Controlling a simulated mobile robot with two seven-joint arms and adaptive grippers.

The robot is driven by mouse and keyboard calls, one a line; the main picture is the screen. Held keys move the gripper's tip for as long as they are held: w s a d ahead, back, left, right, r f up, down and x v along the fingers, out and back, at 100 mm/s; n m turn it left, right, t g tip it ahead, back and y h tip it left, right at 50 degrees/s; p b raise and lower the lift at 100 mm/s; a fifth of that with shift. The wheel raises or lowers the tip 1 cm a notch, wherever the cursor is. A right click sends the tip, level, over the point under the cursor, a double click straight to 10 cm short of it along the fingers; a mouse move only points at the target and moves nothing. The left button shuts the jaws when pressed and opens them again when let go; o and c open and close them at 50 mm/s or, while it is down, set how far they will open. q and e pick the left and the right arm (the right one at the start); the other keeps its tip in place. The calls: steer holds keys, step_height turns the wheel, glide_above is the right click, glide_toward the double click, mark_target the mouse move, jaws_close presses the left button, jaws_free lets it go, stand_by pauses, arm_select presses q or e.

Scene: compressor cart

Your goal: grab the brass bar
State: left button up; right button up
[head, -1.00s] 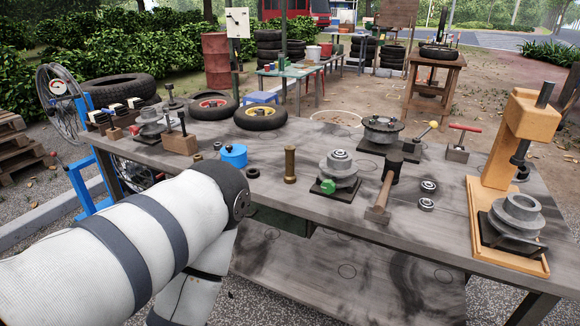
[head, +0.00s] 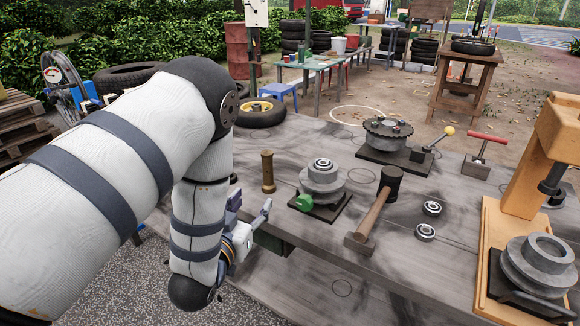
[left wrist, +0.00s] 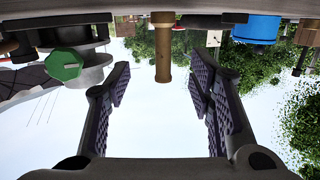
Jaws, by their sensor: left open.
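The brass bar (head: 267,171), a short upright cylinder with a wider top, stands on the grey workbench (head: 330,262) near its front edge. My left gripper (head: 250,207) is open and empty at the bench's front edge, on the near side of the bar and apart from it. In the left wrist view, which is upside down, the brass bar (left wrist: 163,50) shows beyond and between the two open fingers (left wrist: 160,90). My right gripper is not in view.
Right of the bar is a stacked grey pulley part (head: 323,178) with a green knob (head: 304,203). A mallet (head: 376,208) and two bearings (head: 425,232) lie further right. In the wrist view, a blue pot (left wrist: 255,29) is also near the bar.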

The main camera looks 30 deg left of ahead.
mark_target(266, 163)
arm_select(q)
steer(key=shift+t+y, duration=0.3)
steer(key=shift+t, duration=0.2)
steer(key=w+r, duration=0.3)
steer(key=shift+a, duration=0.3)
steer(key=x, duration=0.6)
steer(key=b+x, duration=0.1)
steer(key=x, duration=0.3)
steer(key=shift+a, duration=0.3)
steer(key=shift+r, duration=0.15)
jaws_close()
